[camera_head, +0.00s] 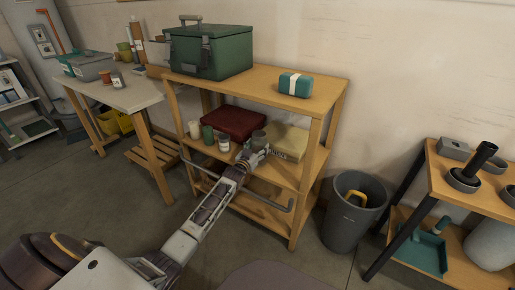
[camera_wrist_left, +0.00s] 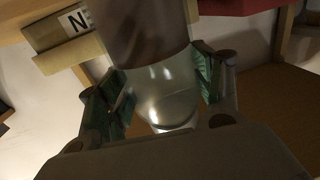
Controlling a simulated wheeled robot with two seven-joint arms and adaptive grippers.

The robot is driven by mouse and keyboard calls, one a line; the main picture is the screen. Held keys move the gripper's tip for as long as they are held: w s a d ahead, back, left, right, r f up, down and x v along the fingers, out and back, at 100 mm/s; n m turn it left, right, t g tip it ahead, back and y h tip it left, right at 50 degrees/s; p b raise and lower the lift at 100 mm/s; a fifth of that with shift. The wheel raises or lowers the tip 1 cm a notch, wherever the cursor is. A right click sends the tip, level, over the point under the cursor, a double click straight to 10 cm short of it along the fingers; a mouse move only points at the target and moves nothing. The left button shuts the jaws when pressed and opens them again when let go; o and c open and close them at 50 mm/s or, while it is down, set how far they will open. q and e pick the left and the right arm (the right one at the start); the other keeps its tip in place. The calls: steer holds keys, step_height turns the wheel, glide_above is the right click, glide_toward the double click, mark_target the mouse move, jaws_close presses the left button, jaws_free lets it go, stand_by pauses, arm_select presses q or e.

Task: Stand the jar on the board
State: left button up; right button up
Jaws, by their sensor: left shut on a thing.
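My left gripper (camera_head: 256,153) reaches over the middle shelf of the wooden rack. It is shut on a jar (camera_head: 259,139), which looks dark grey and small in the head view. In the left wrist view the jar (camera_wrist_left: 158,95) has clear glass and a brown part, between the green finger pads of the left gripper (camera_wrist_left: 160,88). A tan piece with a label reading "N" (camera_wrist_left: 75,32) shows upper left in the wrist view. My right gripper is out of view.
A dark red box (camera_head: 235,122) lies behind the gripper. A white candle-like item (camera_head: 194,130), a green container (camera_head: 208,134) and a small jar (camera_head: 224,143) stand to its left. A green toolbox (camera_head: 208,52) and a teal box (camera_head: 295,84) are on the top shelf above.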

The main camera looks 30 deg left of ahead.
arm_select(q)
steer(key=shift+f, duration=0.15)
steer(key=o, duration=1.5)
steer(key=shift+c, duration=0.2)
steer(key=shift+f, duration=0.2)
